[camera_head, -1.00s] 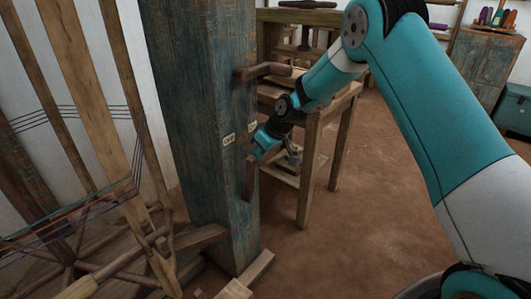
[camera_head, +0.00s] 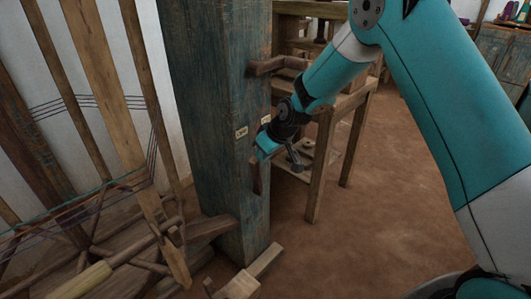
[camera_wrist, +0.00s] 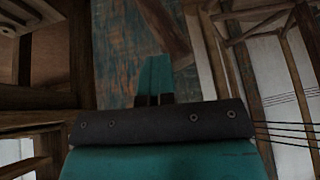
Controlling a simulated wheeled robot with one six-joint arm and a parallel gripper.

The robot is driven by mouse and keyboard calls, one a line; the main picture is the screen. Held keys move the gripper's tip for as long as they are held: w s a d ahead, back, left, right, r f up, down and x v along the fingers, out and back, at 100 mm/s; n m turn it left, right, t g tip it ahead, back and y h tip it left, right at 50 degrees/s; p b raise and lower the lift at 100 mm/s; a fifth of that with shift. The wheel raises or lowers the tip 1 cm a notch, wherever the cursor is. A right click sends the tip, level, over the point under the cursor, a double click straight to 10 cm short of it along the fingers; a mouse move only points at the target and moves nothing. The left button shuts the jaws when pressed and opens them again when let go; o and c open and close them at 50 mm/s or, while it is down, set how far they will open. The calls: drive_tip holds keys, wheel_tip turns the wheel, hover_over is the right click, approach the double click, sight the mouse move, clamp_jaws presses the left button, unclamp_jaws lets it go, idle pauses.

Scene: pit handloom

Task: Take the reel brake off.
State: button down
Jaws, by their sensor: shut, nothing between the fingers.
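A blue-painted, worn wooden post (camera_head: 215,120) stands in the middle of the head view. Two small pale labels are on it; the left label (camera_head: 241,132) seems to read OFF, and the other (camera_head: 265,119) is too small to read. A dark wooden lever (camera_head: 256,180), likely the reel brake, hangs about upright below the labels. My gripper (camera_head: 265,152) is shut and empty, close to the post just above the lever; I cannot tell whether it touches. In the wrist view, my shut fingers (camera_wrist: 154,78) point at the blue post (camera_wrist: 120,50), with a brown wooden bar (camera_wrist: 165,30) beyond them.
A wooden peg (camera_head: 276,66) juts from the post above my gripper. A wooden bench (camera_head: 325,130) stands right behind the post. The reel frame (camera_head: 110,100) with stretched threads is at left. Bare earth floor (camera_head: 400,210) lies open at right.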

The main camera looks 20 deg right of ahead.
drive_tip(key=shift+s+a+f, duration=0.1)
drive_tip(key=shift+s+a, duration=0.2)
drive_tip(key=shift+a, duration=0.15)
drive_tip(key=w+d+p+v, duration=0.1)
drive_tip(key=d+p+v, duration=0.1)
drive_tip(key=v, duration=1)
drive_tip(key=shift+w+p, duration=0.25)
drive_tip(key=shift+p, duration=0.15)
drive_tip(key=shift+d, duration=0.1)
drive_tip(key=s+a+r+g, duration=0.1)
drive_tip(key=s+a+r, duration=0.25)
drive_tip(key=s, duration=0.25)
drive_tip(key=s+a+r+g, duration=0.1)
drive_tip(key=s+a+r, duration=0.2)
drive_tip(key=s+r, duration=0.3)
drive_tip(key=s+a+r+g, duration=0.2)
drive_tip(key=s, duration=1.8)
wheel_tip(320, 180, up, 18)
drive_tip(key=p, duration=1.8)
drive_tip(key=shift+s+f+n, duration=0.25)
drive_tip(key=shift+s+n, duration=0.15)
drive_tip(key=shift+s, duration=0.1)
